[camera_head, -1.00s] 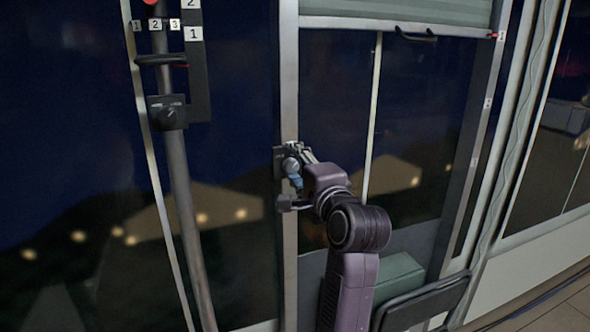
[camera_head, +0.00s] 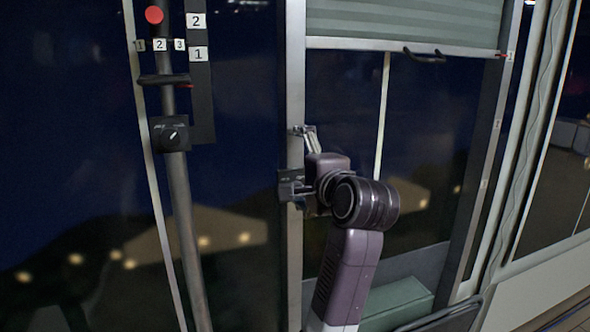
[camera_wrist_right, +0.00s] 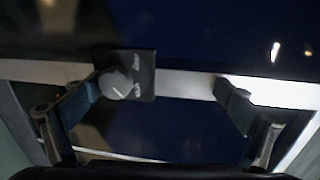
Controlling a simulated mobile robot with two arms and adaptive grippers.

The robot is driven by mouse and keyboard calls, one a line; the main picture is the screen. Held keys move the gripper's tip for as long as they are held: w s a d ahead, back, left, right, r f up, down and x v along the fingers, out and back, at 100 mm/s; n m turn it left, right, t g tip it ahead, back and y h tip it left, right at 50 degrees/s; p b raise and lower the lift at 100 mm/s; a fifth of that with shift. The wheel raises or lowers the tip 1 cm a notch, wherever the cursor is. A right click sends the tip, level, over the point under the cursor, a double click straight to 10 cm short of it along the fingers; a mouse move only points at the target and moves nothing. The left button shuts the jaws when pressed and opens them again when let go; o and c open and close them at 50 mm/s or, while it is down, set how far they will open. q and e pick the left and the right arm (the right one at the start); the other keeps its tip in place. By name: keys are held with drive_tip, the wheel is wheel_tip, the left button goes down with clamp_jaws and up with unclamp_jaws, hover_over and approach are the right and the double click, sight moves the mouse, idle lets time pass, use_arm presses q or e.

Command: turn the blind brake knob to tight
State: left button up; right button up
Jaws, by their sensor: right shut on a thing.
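A round grey knob (camera_wrist_right: 115,84) on a small dark square plate (camera_head: 287,188) is fixed to the upright metal post (camera_head: 295,90) beside the window. I take it for the blind brake knob; the plate's lettering is too small to read. My right gripper (camera_wrist_right: 158,97) is at this plate with its fingers wide apart. In the right wrist view its left fingertip is at the knob's edge, seemingly touching; its right fingertip is well clear of it. In the head view my right wrist (camera_head: 330,180) partly covers the knob. My left gripper is out of view.
The green blind (camera_head: 400,22) hangs at the top, with a dark handle (camera_head: 425,56) on its bottom rail. A second knob box (camera_head: 171,134) is on the pole at left, under numbered tags and a red ball (camera_head: 154,15). A green box (camera_head: 395,303) is below my arm.

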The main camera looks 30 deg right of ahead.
drive_tip(key=shift+s+a+r, duration=0.25)
drive_tip(key=shift+s+r, duration=0.5)
drive_tip(key=shift+r, duration=0.2)
drive_tip(key=c, duration=0.4)
drive_tip(key=shift+s+f, duration=0.2)
drive_tip(key=shift+c, duration=0.5)
drive_tip(key=shift+p+v, duration=0.5)
drive_tip(key=shift+v, duration=0.4)
drive_tip(key=shift+c, duration=0.8)
drive_tip(key=v, duration=0.5)
drive_tip(key=shift+w+a+r, duration=0.1)
drive_tip(key=shift+a+r, duration=0.1)
drive_tip(key=shift+a, duration=0.15)
drive_tip(key=c, duration=0.3)
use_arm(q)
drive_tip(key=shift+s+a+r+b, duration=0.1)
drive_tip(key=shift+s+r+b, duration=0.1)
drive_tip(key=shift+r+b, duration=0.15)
use_arm(e)
drive_tip(key=shift+s+a+f, duration=0.1)
drive_tip(key=shift+s+f, duration=0.2)
drive_tip(key=shift+s, duration=0.3)
drive_tip(key=shift+s+a+f, duration=0.1)
drive_tip(key=shift+s+f, duration=0.2)
drive_tip(key=shift+s, duration=0.25)
drive_tip(key=shift+c, duration=0.2)
drive_tip(key=shift+d, duration=0.1)
